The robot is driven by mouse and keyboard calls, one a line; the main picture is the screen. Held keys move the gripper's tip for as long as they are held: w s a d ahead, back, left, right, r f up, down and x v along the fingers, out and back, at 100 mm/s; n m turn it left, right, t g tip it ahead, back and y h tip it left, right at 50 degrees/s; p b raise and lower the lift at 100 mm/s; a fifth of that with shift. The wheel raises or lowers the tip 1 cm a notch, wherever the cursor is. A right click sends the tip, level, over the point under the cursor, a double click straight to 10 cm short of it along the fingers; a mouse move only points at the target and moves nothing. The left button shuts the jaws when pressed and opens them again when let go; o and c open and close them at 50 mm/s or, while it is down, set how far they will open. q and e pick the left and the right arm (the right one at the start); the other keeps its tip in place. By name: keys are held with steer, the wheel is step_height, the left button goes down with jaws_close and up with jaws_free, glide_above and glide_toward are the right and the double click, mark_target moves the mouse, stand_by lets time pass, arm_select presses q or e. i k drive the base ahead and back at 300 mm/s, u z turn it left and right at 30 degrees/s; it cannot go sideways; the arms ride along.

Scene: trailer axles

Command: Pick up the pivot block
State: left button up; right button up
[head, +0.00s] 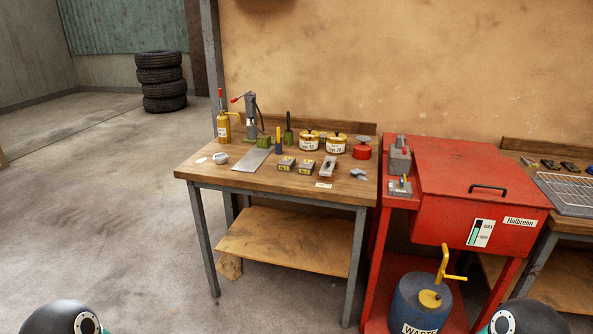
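A small grey metal block with a reddish part (328,167) stands near the front right of the wooden workbench (225,175); it may be the pivot block, but it is too small to be sure. A flat, angular grey piece (359,174) lies to its right. Neither of my grippers is in view; only rounded dark parts of my arms show at the bottom edge, well apart from the workbench.
A yellow oil can (224,127), a grey press-like tool (250,117), yellow-and-white tins (309,142) and a red can (361,152) stand farther back. A red cabinet (465,190) adjoins on the right, above a blue waste drum (420,305). Open floor lies left.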

mark_target(287, 164)
steer(key=z, duration=0.05)
steer(key=k, duration=0.4)
steer(key=u, duration=1.05)
steer(key=i, duration=2.2)
steer(key=z, duration=0.65)
steer(key=i, duration=0.4)
steer(key=z, duration=0.3)
steer(key=k, duration=0.9)
steer(key=z, duration=0.05)
